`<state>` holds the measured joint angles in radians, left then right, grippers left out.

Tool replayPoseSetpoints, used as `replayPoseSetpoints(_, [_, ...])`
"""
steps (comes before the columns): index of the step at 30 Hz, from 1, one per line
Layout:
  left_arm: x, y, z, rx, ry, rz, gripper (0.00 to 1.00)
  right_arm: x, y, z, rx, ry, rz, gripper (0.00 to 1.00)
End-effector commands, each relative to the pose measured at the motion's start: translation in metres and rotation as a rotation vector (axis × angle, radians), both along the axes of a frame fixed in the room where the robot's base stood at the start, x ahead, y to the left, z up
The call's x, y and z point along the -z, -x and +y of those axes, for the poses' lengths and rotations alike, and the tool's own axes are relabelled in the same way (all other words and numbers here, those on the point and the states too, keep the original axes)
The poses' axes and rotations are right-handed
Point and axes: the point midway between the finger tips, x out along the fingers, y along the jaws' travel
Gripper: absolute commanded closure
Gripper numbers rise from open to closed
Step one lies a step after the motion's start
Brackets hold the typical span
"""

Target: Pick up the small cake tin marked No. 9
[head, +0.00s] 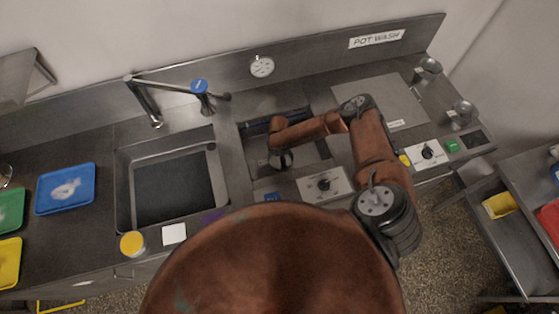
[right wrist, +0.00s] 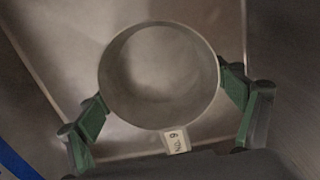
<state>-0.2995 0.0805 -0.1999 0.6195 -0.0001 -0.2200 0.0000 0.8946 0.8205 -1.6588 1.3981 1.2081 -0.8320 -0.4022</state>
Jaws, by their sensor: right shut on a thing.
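The small cake tin (right wrist: 160,75) is a round, pale grey metal tin in the right wrist view, seen from above and looking empty. A white tag on its near side reads No. 9. My right gripper (right wrist: 165,98) is shut on the tin, with one green finger pad at its left side and one at its right. In the head view, my right gripper (head: 282,160) is over the recessed bay right of the sink, and I cannot make out the tin clearly there. Whether the tin touches the metal surface below is unclear. My left gripper is not in view.
A sink (head: 205,190) with a tap (head: 150,100) lies left of the bay. A control panel with a knob (head: 324,184) is in front of the bay. A grey lid (head: 400,118) lies to the right. Blue (head: 65,188) and green trays sit far left.

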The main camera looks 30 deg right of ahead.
Motion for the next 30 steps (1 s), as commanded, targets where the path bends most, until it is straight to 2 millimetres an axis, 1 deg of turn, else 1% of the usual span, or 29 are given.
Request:
replayPoseSetpoints(1, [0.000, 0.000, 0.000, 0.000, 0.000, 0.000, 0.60, 0.000, 0.000, 0.000, 0.000, 0.000, 0.000, 0.23])
replayPoseSetpoints(9, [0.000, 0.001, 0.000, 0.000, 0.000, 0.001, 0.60, 0.000, 0.000, 0.000, 0.000, 0.000, 0.000, 0.41])
replayPoseSetpoints(17, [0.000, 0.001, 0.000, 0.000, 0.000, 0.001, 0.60, -0.003, 0.000, 0.000, 0.000, -0.001, 0.000, 0.41])
replayPoseSetpoints(20, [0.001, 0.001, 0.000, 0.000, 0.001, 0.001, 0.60, -0.014, -0.001, -0.001, 0.000, -0.001, -0.001, 0.41])
replayPoseSetpoints(27, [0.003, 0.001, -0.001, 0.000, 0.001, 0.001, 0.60, -0.060, -0.001, -0.001, 0.000, -0.001, -0.003, 0.41])
replayPoseSetpoints(30, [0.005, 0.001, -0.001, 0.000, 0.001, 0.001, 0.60, -0.077, 0.000, 0.000, -0.001, -0.001, -0.002, 0.41])
